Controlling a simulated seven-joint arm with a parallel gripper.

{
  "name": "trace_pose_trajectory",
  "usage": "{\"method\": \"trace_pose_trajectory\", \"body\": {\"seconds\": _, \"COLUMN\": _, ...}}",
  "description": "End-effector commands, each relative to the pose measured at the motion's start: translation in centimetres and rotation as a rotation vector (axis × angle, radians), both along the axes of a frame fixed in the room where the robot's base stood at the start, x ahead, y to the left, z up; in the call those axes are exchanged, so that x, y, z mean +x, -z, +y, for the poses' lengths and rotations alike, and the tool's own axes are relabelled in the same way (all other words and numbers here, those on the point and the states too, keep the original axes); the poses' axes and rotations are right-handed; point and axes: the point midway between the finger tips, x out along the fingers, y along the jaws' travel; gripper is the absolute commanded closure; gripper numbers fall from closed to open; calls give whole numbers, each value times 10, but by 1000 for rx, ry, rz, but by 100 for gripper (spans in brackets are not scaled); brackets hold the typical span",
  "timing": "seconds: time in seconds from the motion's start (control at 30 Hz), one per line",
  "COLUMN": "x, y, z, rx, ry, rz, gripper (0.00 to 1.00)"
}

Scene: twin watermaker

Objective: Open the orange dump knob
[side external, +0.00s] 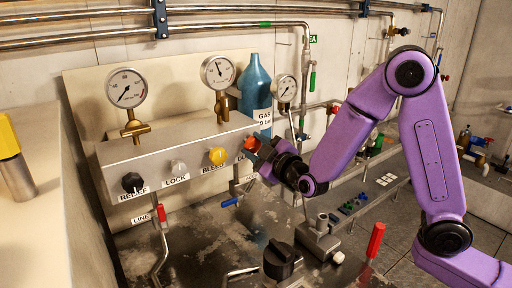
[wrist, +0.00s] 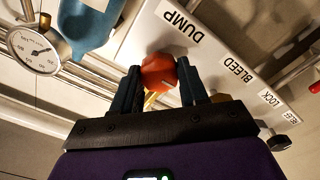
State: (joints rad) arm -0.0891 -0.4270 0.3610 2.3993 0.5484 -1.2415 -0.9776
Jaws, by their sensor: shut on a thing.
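The orange dump knob (wrist: 159,72) sits on the panel face beside the DUMP label (wrist: 180,23) in the wrist view. My gripper (wrist: 158,84) has its two dark fingers on either side of the knob and is shut on it. In the side external view, my gripper (side external: 262,155) reaches the right end of the grey manifold block (side external: 180,150). How far the knob is turned cannot be told.
The yellow bleed knob (side external: 217,155), grey lock knob (side external: 177,167) and black relief knob (side external: 132,182) line the block to the left. Gauges stand above it. A blue bottle (side external: 254,90) stands behind. A red-handled lever (side external: 375,240) rises at the front right.

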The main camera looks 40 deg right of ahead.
Motion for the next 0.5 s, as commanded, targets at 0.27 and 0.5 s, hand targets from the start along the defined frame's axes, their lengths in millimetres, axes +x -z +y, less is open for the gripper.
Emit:
{"method": "trace_pose_trajectory", "body": {"seconds": 0.27, "x": 0, "y": 1, "z": 0, "rx": -6, "ry": 1, "rz": 4, "gripper": 87}}
{"method": "trace_pose_trajectory", "body": {"seconds": 0.5, "x": 0, "y": 1, "z": 0, "rx": -4, "ry": 1, "rz": 4, "gripper": 31}}
